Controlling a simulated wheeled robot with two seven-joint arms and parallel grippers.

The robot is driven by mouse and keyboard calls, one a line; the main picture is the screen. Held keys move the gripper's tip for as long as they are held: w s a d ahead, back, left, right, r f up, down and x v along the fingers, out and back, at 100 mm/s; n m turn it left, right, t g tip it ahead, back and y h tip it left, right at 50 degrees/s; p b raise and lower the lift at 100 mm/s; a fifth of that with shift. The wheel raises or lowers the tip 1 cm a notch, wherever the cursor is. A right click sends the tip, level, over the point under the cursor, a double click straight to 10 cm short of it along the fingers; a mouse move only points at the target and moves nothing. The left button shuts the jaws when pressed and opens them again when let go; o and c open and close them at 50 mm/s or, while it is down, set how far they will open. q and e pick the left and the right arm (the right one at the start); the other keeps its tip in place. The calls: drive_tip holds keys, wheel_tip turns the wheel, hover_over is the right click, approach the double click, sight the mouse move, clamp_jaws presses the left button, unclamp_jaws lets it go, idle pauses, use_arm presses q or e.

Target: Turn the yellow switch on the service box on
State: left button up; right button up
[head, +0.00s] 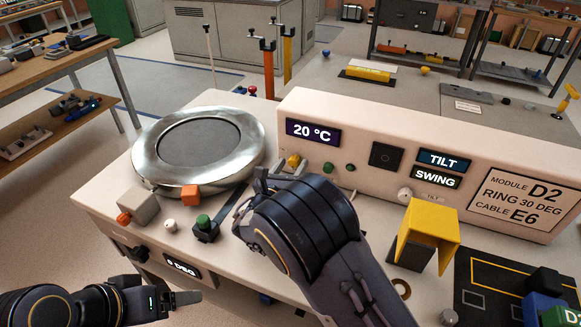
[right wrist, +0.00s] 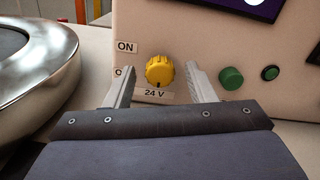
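The yellow switch (right wrist: 160,71) is a ribbed round knob on the cream service box (right wrist: 120,28). A dark mark shows on its lower edge, above a "24 V" label; an "ON" label sits to its upper left, and a second label at left is mostly hidden. In the head view the switch (head: 293,160) shows just beyond my right gripper (head: 275,178). In the right wrist view my right gripper (right wrist: 160,84) is open, one finger on each side of the knob, with gaps visible. My left gripper (head: 185,297) is low at the left, away from the box; its finger opening is unclear.
A round metal ring (head: 143,158) stands left of the box. Green buttons (right wrist: 231,78) sit right of the switch. An orange block (head: 190,195), a green-topped control (head: 204,222) and a yellow cover (head: 432,226) are on the bench around my right arm.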

drive_tip(key=c, duration=1)
drive_tip(key=shift+o, duration=0.2)
drive_tip(key=shift+f+m+b, duration=0.2)
drive_tip(key=shift+m+b, duration=0.3)
drive_tip(key=shift+b, duration=0.3)
drive_tip(key=m+b, duration=1.5)
drive_tip(key=b, duration=0.6)
drive_tip(key=shift+f, duration=0.2)
drive_tip(key=shift+r+m+b, duration=0.2)
drive_tip(key=shift+m+b, duration=0.8)
drive_tip(key=shift+b, duration=0.1)
drive_tip(key=o, duration=1)
drive_tip(key=shift+r, duration=0.1)
